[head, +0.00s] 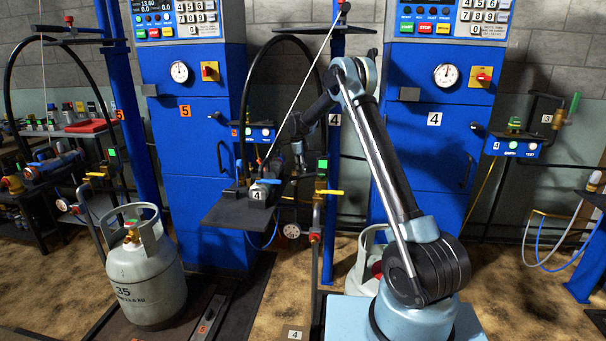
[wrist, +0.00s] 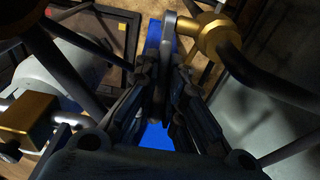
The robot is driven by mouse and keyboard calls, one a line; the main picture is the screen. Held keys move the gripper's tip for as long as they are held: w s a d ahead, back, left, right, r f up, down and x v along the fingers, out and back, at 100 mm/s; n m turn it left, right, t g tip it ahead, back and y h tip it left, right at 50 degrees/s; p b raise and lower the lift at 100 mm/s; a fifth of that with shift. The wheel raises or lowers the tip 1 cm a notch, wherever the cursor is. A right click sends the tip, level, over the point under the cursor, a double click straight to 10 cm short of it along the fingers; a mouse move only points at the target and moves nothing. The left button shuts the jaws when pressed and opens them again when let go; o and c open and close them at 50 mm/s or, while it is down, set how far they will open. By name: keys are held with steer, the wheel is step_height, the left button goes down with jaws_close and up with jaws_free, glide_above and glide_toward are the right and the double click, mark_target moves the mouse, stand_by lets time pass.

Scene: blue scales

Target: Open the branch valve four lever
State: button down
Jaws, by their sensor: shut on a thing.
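A valve with a yellow lever (head: 329,192) stands on a thin post in the middle of the head view, under a green square. The lever lies about level, pointing right. I cannot tell for sure that it is the branch valve four lever. My gripper (head: 298,158) is up and left of it, dark and partly hidden by my arm. In the wrist view my gripper (wrist: 160,98) is shut on a grey flat bar (wrist: 168,38). The fingers hide its lower part, and I cannot tell whether it belongs to the yellow lever. A brass fitting (wrist: 209,36) is beside the bar.
A dark shelf (head: 236,213) carries a grey head marked 4 (head: 260,191), left of the post. A blue cabinet (head: 425,145) marked 4 stands behind. A grey gas cylinder (head: 145,275) stands at left. Hoses hang near my arm. Some floor (head: 520,290) is clear at right.

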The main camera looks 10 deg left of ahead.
steer(key=shift+w, duration=0.1)
steer(key=c, duration=1.7)
jaws_free()
steer(key=r, duration=0.4)
steer(key=a+r, duration=0.1)
steer(key=r, duration=0.6)
steer(key=shift+a+r, duration=0.35)
steer(key=shift+r, duration=0.05)
